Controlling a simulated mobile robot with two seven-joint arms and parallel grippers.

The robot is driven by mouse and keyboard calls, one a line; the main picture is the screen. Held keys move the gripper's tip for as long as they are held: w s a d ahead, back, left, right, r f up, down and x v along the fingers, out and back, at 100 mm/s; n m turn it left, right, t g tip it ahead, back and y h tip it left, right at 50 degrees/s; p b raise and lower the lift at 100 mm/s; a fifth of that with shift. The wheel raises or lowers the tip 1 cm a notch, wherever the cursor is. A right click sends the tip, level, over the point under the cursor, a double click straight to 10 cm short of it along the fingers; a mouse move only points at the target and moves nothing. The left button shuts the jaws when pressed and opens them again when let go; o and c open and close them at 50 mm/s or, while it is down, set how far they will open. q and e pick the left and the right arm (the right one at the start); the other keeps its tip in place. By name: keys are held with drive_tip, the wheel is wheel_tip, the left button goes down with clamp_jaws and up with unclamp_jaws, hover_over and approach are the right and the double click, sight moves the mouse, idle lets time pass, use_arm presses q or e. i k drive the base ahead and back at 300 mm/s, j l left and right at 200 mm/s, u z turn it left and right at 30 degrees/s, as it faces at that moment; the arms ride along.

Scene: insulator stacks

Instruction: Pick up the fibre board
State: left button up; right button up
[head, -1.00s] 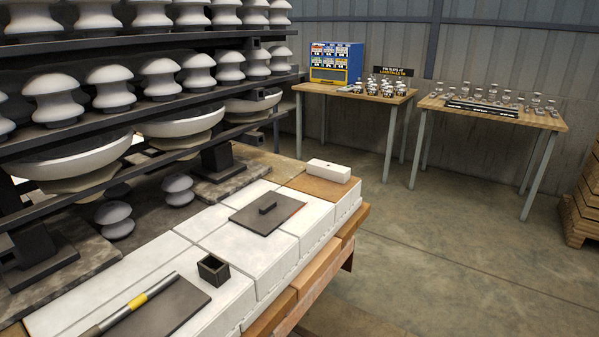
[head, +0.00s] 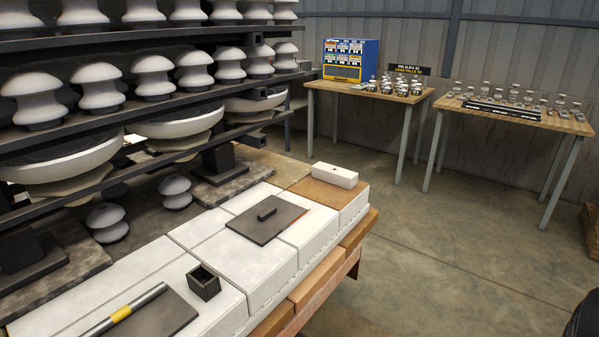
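A thin dark flat board (head: 262,231) with a small dark block on top lies on the white blocks at mid-bench. Its right edge shows a reddish strip. A second dark flat board (head: 166,316) lies at the near end of the bench, cut off by the bottom edge, beside a grey rod with a yellow band (head: 122,312). I cannot tell which of the two is the fibre board. Neither gripper is in view. A dark rounded shape shows at the bottom right corner, too cropped to identify.
A small open dark box (head: 204,285) stands between the boards. A white brick (head: 334,175) sits at the bench's far end. Racks of insulators (head: 95,87) rise along the left. Two tables (head: 321,88) (head: 446,105) with small items stand behind. The floor right of the bench is clear.

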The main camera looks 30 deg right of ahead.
sight(346, 178)
drive_tip(key=l+u, duration=0.45)
drive_tip(key=l, duration=0.45)
drive_tip(key=k+l+u, duration=0.1)
drive_tip(key=l+u, duration=0.35)
drive_tip(key=l, duration=0.45)
drive_tip(key=k+l, duration=0.1)
drive_tip(key=l, duration=0.35)
drive_tip(key=k+l+u, duration=0.1)
drive_tip(key=l, duration=0.4)
drive_tip(key=k+l+u, duration=0.1)
drive_tip(key=l, duration=0.35)
drive_tip(key=k+l, duration=0.1)
drive_tip(key=l, duration=0.35)
